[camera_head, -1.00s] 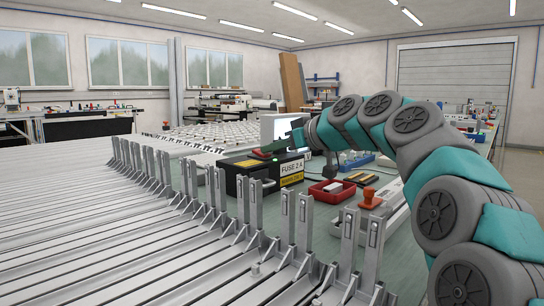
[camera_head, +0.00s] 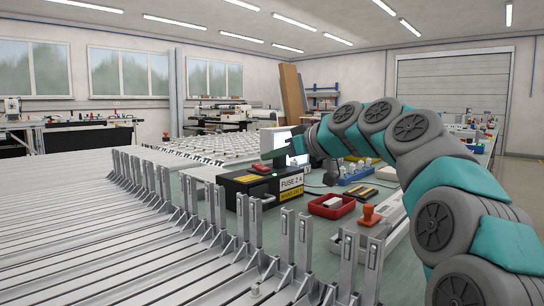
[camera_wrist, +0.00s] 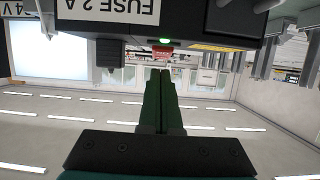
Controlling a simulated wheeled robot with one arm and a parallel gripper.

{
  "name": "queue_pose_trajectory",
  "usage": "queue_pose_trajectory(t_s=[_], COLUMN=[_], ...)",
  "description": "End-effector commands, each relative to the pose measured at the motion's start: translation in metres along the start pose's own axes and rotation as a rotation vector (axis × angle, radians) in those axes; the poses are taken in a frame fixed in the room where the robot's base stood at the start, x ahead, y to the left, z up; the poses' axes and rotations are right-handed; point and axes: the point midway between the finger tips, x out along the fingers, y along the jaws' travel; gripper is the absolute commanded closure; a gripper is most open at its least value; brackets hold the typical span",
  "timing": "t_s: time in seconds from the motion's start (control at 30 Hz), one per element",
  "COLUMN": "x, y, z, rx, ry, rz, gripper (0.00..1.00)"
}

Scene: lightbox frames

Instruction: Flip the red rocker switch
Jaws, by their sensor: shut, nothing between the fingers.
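The red rocker switch (camera_head: 259,168) sits on top of a black box (camera_head: 236,190) with a white and yellow label reading "FUSE 2 A". In the wrist view the box hangs upside down along the top, with the red switch (camera_wrist: 163,54) beyond a lit green lamp (camera_wrist: 164,40). My gripper (camera_wrist: 160,74) is shut and empty, its dark green fingers together and pointing towards the switch, apparently apart from it. In the head view my gripper (camera_head: 293,148) is up and right of the switch, small and partly lost against the white screen behind. The rocker's tilt is too small to tell.
Upright metal brackets (camera_head: 254,222) on long rails stand in front of the box. Right of it are a red tray (camera_head: 331,206), an orange-red handled piece (camera_head: 369,214) and a blue rack (camera_head: 357,174). A white screen (camera_head: 277,143) stands behind.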

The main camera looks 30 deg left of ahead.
Motion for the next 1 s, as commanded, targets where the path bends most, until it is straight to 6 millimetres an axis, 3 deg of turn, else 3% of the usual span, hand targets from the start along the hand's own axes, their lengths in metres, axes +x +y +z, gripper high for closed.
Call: queue_pose_trajectory(t_s=[0.17, 0.53, 1.0], x=[-0.016, -0.072, -0.076], y=[0.001, 0.001, 0.000], z=[0.000, 0.000, 0.000], rx=[-0.001, 0.000, 0.000], ry=[0.002, 0.002, 0.000], rz=[0.002, 0.001, 0.000], gripper=[1.00, 1.00, 1.00])
